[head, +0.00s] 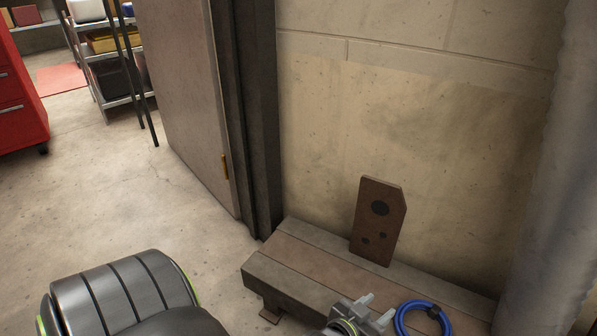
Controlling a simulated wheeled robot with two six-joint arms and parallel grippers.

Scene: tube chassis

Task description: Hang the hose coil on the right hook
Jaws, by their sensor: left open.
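The hose coil (399,322) is a blue ring with a dark band at its upper right. It lies on the low bench (300,262) at the bottom of the head view, cut off by the lower edge. My left gripper (377,309) is just left of the coil, with its two fingers apart and pointing towards it. No hose shows between the fingers. I cannot tell whether a finger touches the coil. No hook shows in this view. My right gripper is out of view.
A brown plate (372,248) with dark holes leans on the wall behind the bench. A thick grey pipe (560,170) stands at the right. A door (185,100) is behind on the left, with a red cabinet (18,105) and shelving (108,75) beyond. The floor at left is clear.

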